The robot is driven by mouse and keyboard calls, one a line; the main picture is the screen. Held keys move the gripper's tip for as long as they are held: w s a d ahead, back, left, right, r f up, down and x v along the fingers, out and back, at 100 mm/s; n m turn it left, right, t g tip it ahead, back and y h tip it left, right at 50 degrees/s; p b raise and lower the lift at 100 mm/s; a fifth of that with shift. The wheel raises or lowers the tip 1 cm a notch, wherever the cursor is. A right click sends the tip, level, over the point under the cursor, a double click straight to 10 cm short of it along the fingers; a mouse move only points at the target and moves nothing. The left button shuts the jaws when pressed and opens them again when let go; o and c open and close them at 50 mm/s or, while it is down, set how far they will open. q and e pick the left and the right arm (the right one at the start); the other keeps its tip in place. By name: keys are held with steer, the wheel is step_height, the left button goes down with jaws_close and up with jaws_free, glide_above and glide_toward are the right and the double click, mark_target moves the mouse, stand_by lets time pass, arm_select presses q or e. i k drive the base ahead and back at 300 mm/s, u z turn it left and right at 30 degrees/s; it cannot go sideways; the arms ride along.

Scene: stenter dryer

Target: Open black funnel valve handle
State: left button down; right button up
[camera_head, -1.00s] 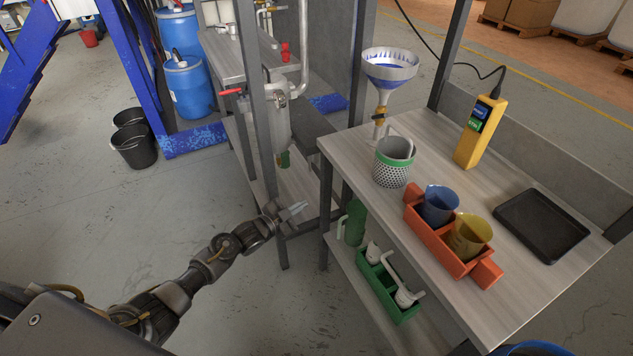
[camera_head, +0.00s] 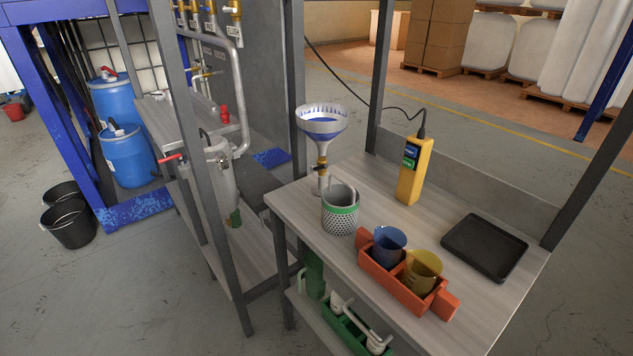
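The funnel (camera_head: 322,122), white with a blue inside, stands upright at the back left corner of the table. A brass-coloured valve (camera_head: 322,163) sits on its stem below the cone. A small dark part shows at the valve, but it is too small to tell the black handle's exact position. The perforated grey cup with a green band (camera_head: 340,211) stands just in front of the funnel. Neither of my grippers is in this view.
On the table (camera_head: 296,208) are an orange carrier (camera_head: 398,288) with blue and yellow jugs, a yellow handheld device (camera_head: 413,172) and a black tray (camera_head: 484,247). Grey frame posts (camera_head: 295,75) rise beside the funnel.

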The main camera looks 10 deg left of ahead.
mark_target(314, 169)
steer(key=z, duration=1.2)
steer(key=i, duration=0.4)
steer(key=u, duration=0.75)
